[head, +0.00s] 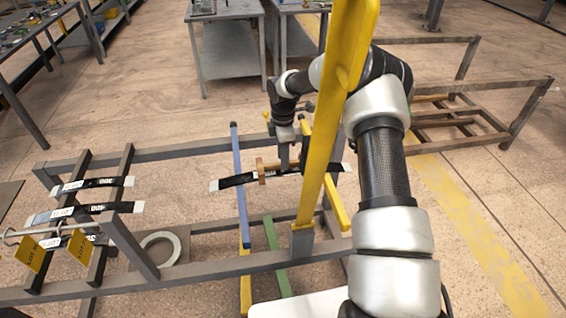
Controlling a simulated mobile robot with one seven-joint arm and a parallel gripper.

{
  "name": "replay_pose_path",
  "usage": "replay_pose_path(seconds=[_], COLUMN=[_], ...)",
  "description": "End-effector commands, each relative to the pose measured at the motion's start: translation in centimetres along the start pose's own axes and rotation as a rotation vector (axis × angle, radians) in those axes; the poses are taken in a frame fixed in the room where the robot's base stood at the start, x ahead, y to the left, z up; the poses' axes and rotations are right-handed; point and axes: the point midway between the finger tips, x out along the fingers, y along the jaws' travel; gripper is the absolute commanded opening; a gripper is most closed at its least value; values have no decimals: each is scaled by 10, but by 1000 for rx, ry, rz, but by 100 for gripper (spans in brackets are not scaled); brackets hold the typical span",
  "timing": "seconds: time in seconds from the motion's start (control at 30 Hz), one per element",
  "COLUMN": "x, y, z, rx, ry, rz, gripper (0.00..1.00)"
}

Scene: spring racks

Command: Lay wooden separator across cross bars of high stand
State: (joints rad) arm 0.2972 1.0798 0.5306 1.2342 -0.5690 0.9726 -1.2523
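The wooden separator (262,170) is a small light-brown piece with an upright block at its left end. It sits at the black strip with white ends (235,181), which spans the blue bar and the yellow post of the stand. My gripper (284,168) points down at the middle of the separator, and its fingertips meet or overlap it. The fingers are small and seen edge-on, so I cannot tell whether they are closed on the wood. I cannot tell whether the separator rests on the strip.
The grey frame (190,150) carries a blue bar (240,190), a green bar (276,255) and yellow bars. On the left, dark cross bars hold several black strips (85,211) and yellow tags (33,254). Another low frame (475,142) stands right. Tables stand behind.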

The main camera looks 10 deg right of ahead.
Motion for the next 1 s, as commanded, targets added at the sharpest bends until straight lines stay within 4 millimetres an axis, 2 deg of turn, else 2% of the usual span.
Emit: replay_pose_path(seconds=[0.1, 0.3, 1.0], x=[-22, -44, -47], y=[1, 0, 0], z=[0, 0, 0], rx=[-1, 0, -1], ry=[0, 0, 0], rz=[3, 1, 0], gripper=[34, 34, 34])
